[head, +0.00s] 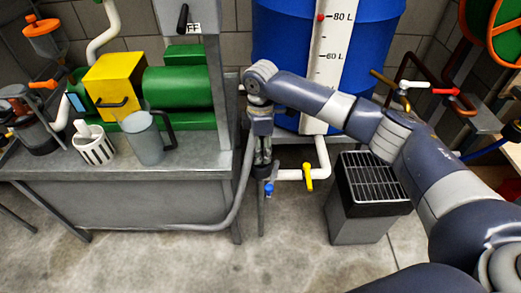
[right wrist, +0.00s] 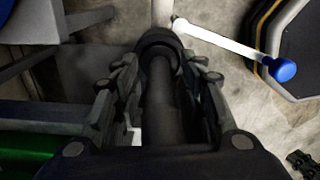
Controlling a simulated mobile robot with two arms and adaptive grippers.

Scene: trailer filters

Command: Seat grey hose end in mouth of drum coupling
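My right gripper (head: 263,158) points down in front of the blue drum. In the right wrist view its fingers (right wrist: 160,75) stand on both sides of a dark grey tube, which looks like the grey hose end (right wrist: 160,95), and appear closed on it. The grey hose (head: 245,165) also shows in the head view, rising beside the bench to my wrist. A black collar, which looks like the drum coupling (head: 262,171), sits just below the fingertips; it also shows in the right wrist view (right wrist: 158,42). I cannot tell whether the hose end is inside its mouth. My left gripper is not in view.
The blue drum (head: 380,30) stands behind, with a white pipe (head: 322,158) and yellow valve handle (head: 308,177). A blue-tipped lever (right wrist: 283,70) lies close to the collar. A metal bench (head: 150,195) is left; a grated bin (head: 362,215) is right.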

